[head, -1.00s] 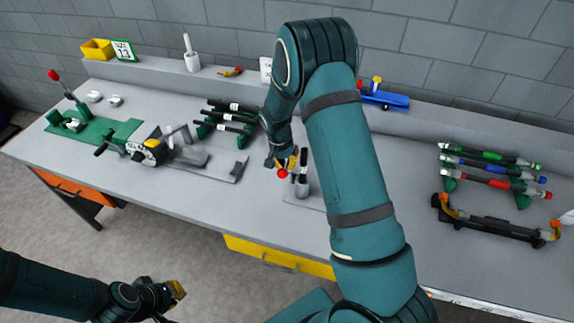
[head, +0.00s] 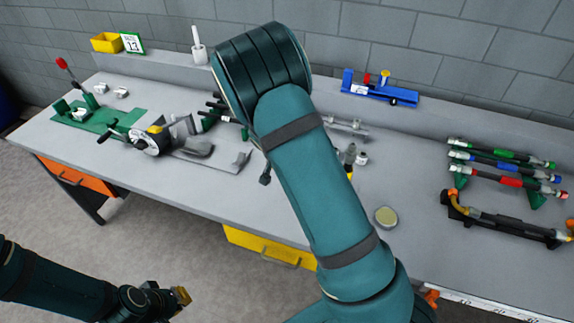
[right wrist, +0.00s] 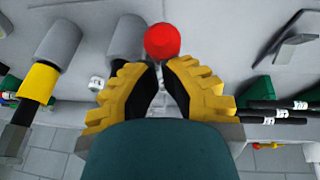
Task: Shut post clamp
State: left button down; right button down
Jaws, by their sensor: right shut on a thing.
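A red knob (right wrist: 162,41) shows at the fingertips of my right gripper (right wrist: 160,68) in the right wrist view. Its yellow ribbed fingers come together and are shut on the knob or its handle just below it. The contact and most of the clamp body are hidden by the fingers. A grey post-like cylinder (right wrist: 125,40) stands just left of the knob. In the head view my right arm covers this area, so the gripper and knob are hidden there. My left gripper (head: 181,296) hangs empty at lower left, off the bench; its finger gap is unclear.
A black-and-white crimper (head: 150,140) and a green fixture with a red-tipped lever (head: 100,118) stand left. A hose rack (head: 510,182) stands right. A blue tool (head: 375,90) lies on the back ledge. A round disc (head: 386,217) lies on clear bench right of my arm.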

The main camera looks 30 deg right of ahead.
jog(key=shift+s+a+f+b, duration=0.3)
jog(key=shift+f+b, duration=0.1)
jog(key=shift+f, duration=0.2)
jog(key=shift+s+a+f+b, duration=0.25)
jog(key=shift+a+f+b, duration=0.1)
jog(key=shift+f, duration=0.2)
